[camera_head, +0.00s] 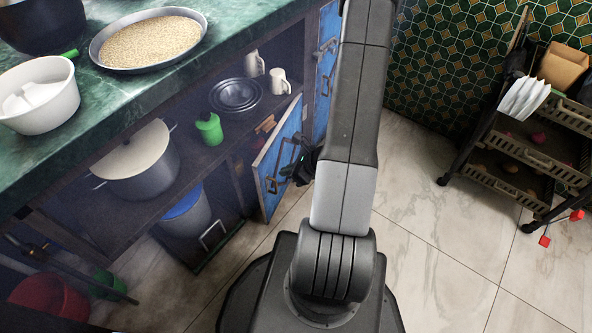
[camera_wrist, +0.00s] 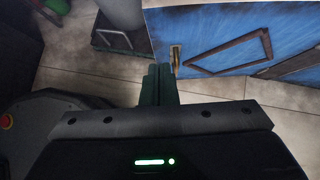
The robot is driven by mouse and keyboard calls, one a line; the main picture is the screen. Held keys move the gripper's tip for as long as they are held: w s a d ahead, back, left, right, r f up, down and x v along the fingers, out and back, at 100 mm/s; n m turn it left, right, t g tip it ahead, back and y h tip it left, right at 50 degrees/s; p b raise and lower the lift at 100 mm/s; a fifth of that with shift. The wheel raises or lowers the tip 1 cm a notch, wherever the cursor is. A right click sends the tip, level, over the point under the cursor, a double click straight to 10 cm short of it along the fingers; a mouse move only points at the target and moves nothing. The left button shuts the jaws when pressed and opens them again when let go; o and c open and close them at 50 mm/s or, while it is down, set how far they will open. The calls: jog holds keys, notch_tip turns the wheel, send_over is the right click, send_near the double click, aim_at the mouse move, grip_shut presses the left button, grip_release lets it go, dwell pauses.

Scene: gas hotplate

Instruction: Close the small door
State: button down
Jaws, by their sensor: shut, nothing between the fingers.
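The small door (camera_head: 276,160) is blue with a pale frame edge and stands ajar, swung out from the dark cabinet under the green counter. In the wrist view the blue door (camera_wrist: 215,30) fills the upper right, with a brown raised frame and a small brass latch near its lower left edge. My gripper (camera_head: 298,166) is at the outer face of the door, partly hidden by my arm. In the wrist view my gripper (camera_wrist: 159,72) is shut and empty, with its fingertips just below and left of the latch. I cannot tell whether it touches the door.
A taller blue door (camera_head: 327,65) is behind. A black cart (camera_head: 535,140) stands at right. The tiled floor (camera_head: 440,240) between is clear.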

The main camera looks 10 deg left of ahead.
aim_at(261, 171)
jog(key=shift+w+a+f+b, duration=0.15)
jog(key=shift+a+f, duration=0.25)
jog(key=shift+a, duration=0.7)
jog(key=shift+w+a+f+b, duration=0.2)
jog(key=shift+a+f, duration=0.25)
jog(key=shift+a, duration=0.6)
jog(key=shift+w+a+f+b, duration=0.15)
jog(key=shift+a+f, duration=0.25)
jog(key=shift+a, duration=0.7)
